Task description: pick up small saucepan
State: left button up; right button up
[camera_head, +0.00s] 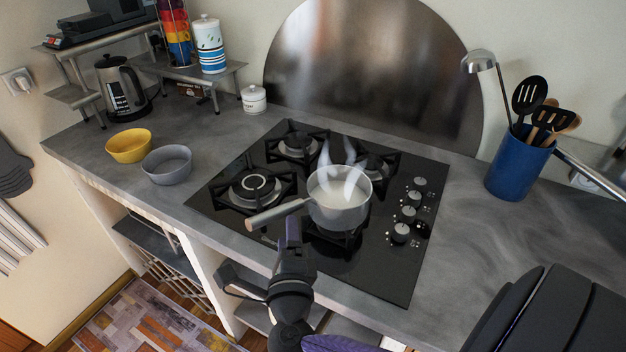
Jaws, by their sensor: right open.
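The small saucepan (342,210) is light grey and stands upright on the front right burner of the black gas hob (390,265). Its long handle (270,215) points left and slightly towards the front. Whitish wisps that look like steam show above the pan. My right gripper (292,232) comes up from the bottom of the head view and is open. Its fingertips are at the handle, close to the pan's body; I cannot tell whether they touch it. My left gripper is not in view.
A yellow bowl (129,146) and a grey bowl (167,165) stand left of the hob. A blue utensil holder (518,168) stands on the right. Control knobs (408,214) line the hob's right side. A kettle (122,90) and a white lidded jar (254,100) stand further back.

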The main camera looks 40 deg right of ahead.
aim_at(288, 212)
jog(key=x, duration=0.6)
jog(key=shift+s+d, duration=0.1)
jog(key=shift+d, duration=0.1)
grip_shut()
dwell(0.4)
dwell(0.6)
